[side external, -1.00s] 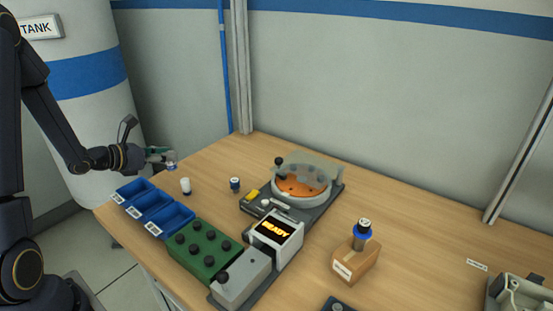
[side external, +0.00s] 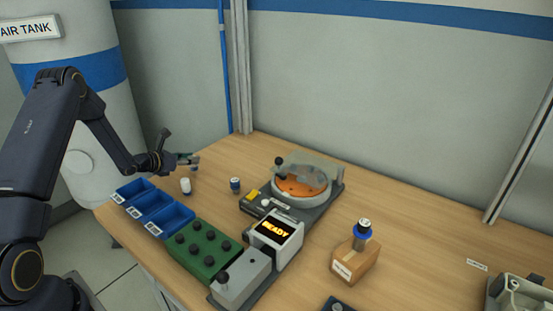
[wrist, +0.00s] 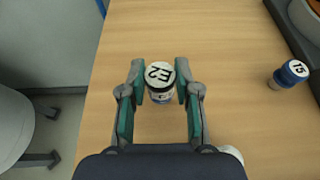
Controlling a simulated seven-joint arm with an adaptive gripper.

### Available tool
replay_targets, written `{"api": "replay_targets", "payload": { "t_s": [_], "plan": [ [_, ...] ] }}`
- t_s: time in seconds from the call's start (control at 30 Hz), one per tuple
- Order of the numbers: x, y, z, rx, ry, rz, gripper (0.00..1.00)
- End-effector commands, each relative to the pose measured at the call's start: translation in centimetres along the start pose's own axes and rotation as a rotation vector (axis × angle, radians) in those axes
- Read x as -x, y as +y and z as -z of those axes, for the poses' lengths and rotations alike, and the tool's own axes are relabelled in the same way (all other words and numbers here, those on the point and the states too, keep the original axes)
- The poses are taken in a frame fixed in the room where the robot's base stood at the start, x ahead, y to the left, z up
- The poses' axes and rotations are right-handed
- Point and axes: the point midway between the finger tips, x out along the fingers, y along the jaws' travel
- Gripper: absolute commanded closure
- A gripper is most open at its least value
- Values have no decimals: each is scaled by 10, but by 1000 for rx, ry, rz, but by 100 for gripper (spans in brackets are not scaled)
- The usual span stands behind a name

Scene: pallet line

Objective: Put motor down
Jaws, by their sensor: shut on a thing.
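My gripper (side external: 190,160) is over the far left part of the table, pointing right in the side view. In the wrist view my gripper (wrist: 160,84) has its teal-lined fingers closed on both sides of a small motor (wrist: 160,81) with a white, marked top and a dark band. The motor is upright between the fingertips; whether its base touches the table I cannot tell. In the side view the fingers mostly hide it.
A blue-ringed piece marked 15 (wrist: 290,73) stands to the right, also in the side view (side external: 235,185). A white-topped piece (side external: 186,187) stands near my gripper. Blue bins (side external: 170,222), a green block (side external: 203,250) and an orange-disc fixture (side external: 325,197) are nearer or right.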

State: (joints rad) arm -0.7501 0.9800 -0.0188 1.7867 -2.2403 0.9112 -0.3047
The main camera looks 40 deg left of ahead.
Motion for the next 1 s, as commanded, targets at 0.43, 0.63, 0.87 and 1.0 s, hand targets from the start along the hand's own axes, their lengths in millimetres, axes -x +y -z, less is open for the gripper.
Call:
{"api": "replay_targets", "payload": {
  "t_s": [0.43,0.63,0.87,1.0],
  "plan": [
    [-7,0,20,0,1,-1,100],
    [-8,0,22,1,1,-1,58],
    [-8,0,22,1,1,-1,43],
    [-8,0,22,1,1,-1,43]
  ]
}}
